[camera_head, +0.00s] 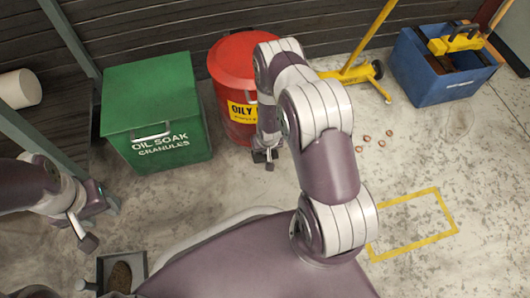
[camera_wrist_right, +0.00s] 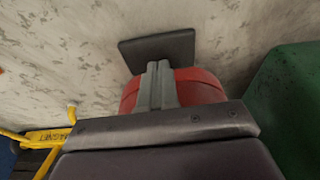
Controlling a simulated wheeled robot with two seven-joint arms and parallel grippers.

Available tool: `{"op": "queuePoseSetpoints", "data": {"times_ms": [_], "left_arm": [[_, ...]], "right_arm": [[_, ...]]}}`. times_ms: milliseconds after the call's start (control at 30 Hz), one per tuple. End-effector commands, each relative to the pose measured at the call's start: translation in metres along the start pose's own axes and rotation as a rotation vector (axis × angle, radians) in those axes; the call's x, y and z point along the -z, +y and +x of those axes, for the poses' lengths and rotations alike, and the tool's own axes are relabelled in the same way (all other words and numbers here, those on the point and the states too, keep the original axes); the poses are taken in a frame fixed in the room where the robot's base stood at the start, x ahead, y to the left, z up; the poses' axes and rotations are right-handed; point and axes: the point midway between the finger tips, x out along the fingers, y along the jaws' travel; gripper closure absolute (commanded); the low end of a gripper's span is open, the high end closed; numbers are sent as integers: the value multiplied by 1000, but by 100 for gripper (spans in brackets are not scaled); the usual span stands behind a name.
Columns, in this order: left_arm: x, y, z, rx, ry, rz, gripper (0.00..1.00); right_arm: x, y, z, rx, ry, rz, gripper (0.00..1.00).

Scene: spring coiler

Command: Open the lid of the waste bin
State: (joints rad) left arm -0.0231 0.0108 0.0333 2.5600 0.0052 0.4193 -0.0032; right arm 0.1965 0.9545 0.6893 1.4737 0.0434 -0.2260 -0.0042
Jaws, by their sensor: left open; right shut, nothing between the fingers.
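The red waste bin (camera_head: 222,95) with a yellow label stands upright on the floor, partly hidden behind my right arm. Its lid (camera_head: 232,52) looks shut. My right gripper (camera_head: 266,156) is low at the front of the bin, pointing down. In the right wrist view its grey fingers (camera_wrist_right: 156,80) are shut and empty. A dark flat plate, seemingly the bin's pedal (camera_wrist_right: 160,48), lies just beyond the fingertips; I cannot tell whether they touch. The bin's red body (camera_wrist_right: 202,88) shows behind the fingers. My left gripper (camera_head: 99,223) is open and empty at the far left.
A green granules box (camera_head: 150,90) stands close left of the bin. A yellow wheeled stand (camera_head: 352,72) and a blue tub (camera_head: 440,85) are on the right. Several small copper-coloured pieces (camera_head: 367,142) lie on the floor. A yellow floor outline (camera_head: 415,240) encloses bare floor.

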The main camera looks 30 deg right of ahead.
Motion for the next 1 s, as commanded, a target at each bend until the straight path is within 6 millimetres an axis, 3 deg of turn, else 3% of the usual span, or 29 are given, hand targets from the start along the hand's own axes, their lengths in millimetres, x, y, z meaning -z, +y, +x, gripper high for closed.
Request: {"op": "queuePoseSetpoints", "data": {"times_ms": [267,1000], "left_arm": [[0,0,1,0,0,0,57],[-3,0,23,0,0,0,57]], "right_arm": [[0,0,2,0,0,0,100],[-8,0,31,0,1,0,100]]}}
